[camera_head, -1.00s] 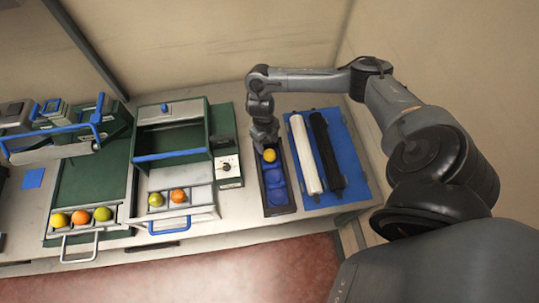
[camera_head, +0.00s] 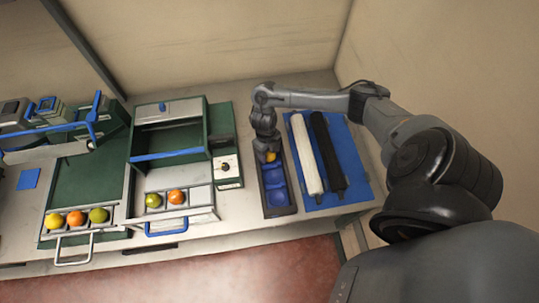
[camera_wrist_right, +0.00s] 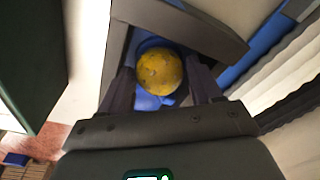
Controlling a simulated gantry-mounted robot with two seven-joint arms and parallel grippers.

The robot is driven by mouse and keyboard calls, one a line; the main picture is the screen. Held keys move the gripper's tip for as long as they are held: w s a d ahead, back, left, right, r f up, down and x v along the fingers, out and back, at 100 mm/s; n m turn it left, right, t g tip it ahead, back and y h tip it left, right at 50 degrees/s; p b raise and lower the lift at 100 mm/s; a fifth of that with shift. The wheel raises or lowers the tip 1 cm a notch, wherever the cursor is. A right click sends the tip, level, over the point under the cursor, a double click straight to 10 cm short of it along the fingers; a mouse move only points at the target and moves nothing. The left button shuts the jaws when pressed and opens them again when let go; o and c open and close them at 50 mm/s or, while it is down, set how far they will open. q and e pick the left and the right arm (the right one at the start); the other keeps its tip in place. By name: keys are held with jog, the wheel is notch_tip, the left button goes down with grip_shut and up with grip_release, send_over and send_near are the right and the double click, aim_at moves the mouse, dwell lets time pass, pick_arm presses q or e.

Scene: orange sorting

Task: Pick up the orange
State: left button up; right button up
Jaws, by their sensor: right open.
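A round yellow-orange fruit (camera_head: 271,156) sits in the far compartment of a dark box with blue compartments (camera_head: 279,211). It also shows in the right wrist view (camera_wrist_right: 160,71), its skin speckled. My right gripper (camera_head: 268,152) points down over that compartment and partly covers the fruit in the head view. In the right wrist view the open fingers (camera_wrist_right: 163,84) stand on either side of the fruit; I cannot tell whether they touch it. More orange fruits lie elsewhere: one in the left tray (camera_head: 75,218) and one in the middle tray (camera_head: 176,197). My left gripper is not in view.
A blue mat (camera_head: 350,189) with a white roll (camera_head: 306,153) and a black roll (camera_head: 328,152) lies just right of the box. A green cabinet (camera_head: 221,122) stands to its left. The box's nearer compartments look empty.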

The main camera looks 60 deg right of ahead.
jog(key=c, duration=0.7)
jog(key=shift+r, duration=0.15)
